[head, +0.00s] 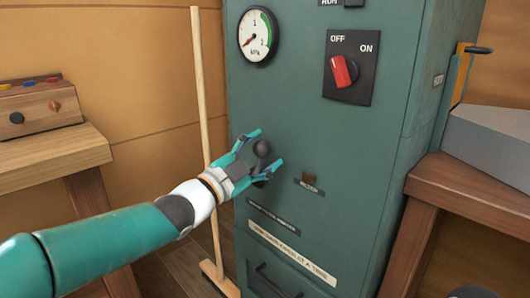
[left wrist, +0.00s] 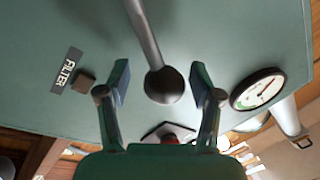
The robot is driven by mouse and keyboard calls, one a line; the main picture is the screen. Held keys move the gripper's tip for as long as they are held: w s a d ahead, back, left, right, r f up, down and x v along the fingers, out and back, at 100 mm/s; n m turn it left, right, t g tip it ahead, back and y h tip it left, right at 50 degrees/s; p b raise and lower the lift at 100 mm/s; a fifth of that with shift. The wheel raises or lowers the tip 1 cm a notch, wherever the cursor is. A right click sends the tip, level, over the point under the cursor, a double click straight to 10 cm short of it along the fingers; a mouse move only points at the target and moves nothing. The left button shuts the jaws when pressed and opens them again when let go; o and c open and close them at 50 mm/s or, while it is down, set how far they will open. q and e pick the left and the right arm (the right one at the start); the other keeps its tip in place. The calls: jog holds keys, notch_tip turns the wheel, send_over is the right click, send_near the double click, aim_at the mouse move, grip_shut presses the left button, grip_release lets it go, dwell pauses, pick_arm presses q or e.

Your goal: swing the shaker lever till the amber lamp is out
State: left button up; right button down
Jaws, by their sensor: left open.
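The shaker lever has a round dark knob (head: 262,148) on the front of the green cabinet; its grey rod (left wrist: 145,35) and ball show in the left wrist view. My left gripper (head: 266,149) is open with its fingers on either side of the knob. In the left wrist view the gripper (left wrist: 160,84) shows a gap between each finger and the ball. The small square lamp (head: 310,177) above the FILTER label looks dull brown, with no clear glow; it also looks dark in the left wrist view (left wrist: 85,77). My right gripper is not in view.
The green cabinet (head: 300,100) carries a round kPa gauge (head: 257,36) and a red rotary switch (head: 343,71) with OFF and ON marks. A broom (head: 200,90) leans just left of the cabinet. Wooden benches stand at left (head: 50,155) and right (head: 470,195).

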pick_arm(q)
jog(key=shift+a, duration=0.1)
jog(key=shift+s+a, duration=0.2)
jog(key=shift+s, duration=0.1)
jog(key=v, duration=1.1)
jog(key=shift+f, duration=0.15)
jog(key=shift+s, duration=0.15)
jog(key=shift+c, duration=0.2)
